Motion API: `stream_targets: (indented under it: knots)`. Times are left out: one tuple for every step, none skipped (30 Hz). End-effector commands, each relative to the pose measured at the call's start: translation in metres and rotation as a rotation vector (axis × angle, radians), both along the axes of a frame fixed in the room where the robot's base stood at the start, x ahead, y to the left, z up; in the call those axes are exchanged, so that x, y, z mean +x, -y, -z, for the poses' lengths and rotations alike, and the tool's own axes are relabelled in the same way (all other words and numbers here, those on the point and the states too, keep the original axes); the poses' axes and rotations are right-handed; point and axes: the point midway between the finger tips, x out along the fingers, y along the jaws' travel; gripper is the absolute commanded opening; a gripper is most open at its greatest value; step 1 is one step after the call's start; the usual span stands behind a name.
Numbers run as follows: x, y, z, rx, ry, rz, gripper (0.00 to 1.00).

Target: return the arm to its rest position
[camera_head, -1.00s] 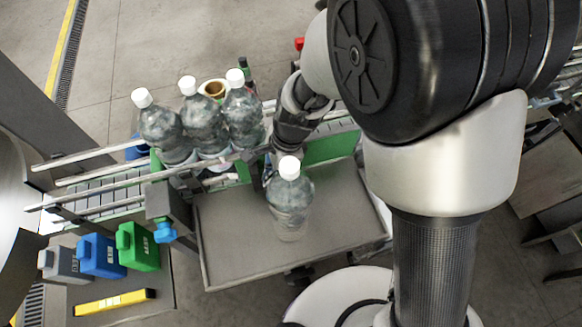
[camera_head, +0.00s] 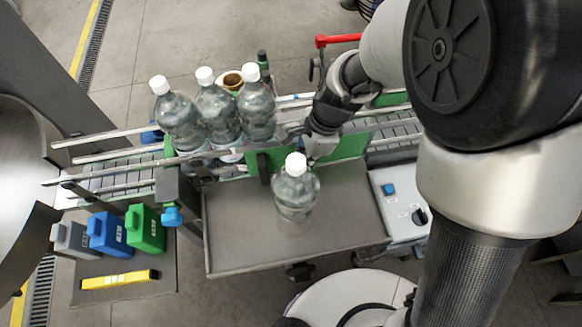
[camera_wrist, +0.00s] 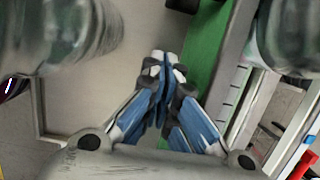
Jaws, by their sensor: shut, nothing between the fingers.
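My gripper (camera_head: 312,150) is at the tray's back edge, beside the conveyor and just behind and right of a clear bottle with a white cap (camera_head: 296,194). This bottle stands upright on the grey tray (camera_head: 235,240). In the wrist view the blue fingers (camera_wrist: 165,65) are shut together with nothing between them. A bottle (camera_wrist: 60,35) shows close at the upper left there, over the grey surface. Another bottle (camera_wrist: 290,30) shows at the upper right, by the rail. My upper arm fills the right of the head view.
Three capped bottles (camera_head: 218,112) stand in a row on the railed conveyor (camera_head: 115,180). A brown-cored roll (camera_head: 232,79) is behind them. Grey, blue and green containers (camera_head: 146,228) and a yellow bar (camera_head: 120,280) lie front left. A red handle (camera_head: 338,40) is behind my gripper.

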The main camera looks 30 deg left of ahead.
Motion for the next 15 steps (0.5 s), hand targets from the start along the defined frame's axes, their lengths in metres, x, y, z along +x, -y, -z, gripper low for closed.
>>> stream_targets:
  knots:
    - [0.002, 0.002, -0.014, 0.002, 0.003, 0.0, 0.0]
    - [0.003, 0.003, -0.02, 0.002, 0.002, 0.001, 0.0]
    - [0.004, 0.005, -0.028, 0.002, 0.003, 0.0, 0.0]
    - [0.005, 0.006, -0.034, 0.001, 0.002, 0.0, 0.0]
    - [0.006, 0.007, -0.039, 0.001, 0.002, 0.0, 0.0]
    - [0.006, 0.009, -0.045, 0.001, 0.001, 0.0, 0.0]
    - [0.007, 0.01, -0.049, 0.0, 0.001, 0.001, 0.0]
    - [0.008, 0.011, -0.052, 0.0, 0.0, 0.001, 0.0]
    - [0.008, 0.011, -0.056, -0.001, -0.001, 0.001, 0.0]
    - [0.009, 0.012, -0.059, 0.0, 0.0, 0.0, 0.0]
    - [0.009, 0.012, -0.061, 0.0, 0.0, 0.0, 0.0]
    - [0.009, 0.013, -0.063, -0.001, -0.001, 0.0, 0.0]
    - [0.009, 0.013, -0.064, -0.001, -0.002, 0.0, 0.0]
    - [0.009, 0.014, -0.065, -0.002, -0.002, -0.002, 0.0]
    - [0.009, 0.014, -0.066, -0.002, -0.002, -0.002, 0.0]
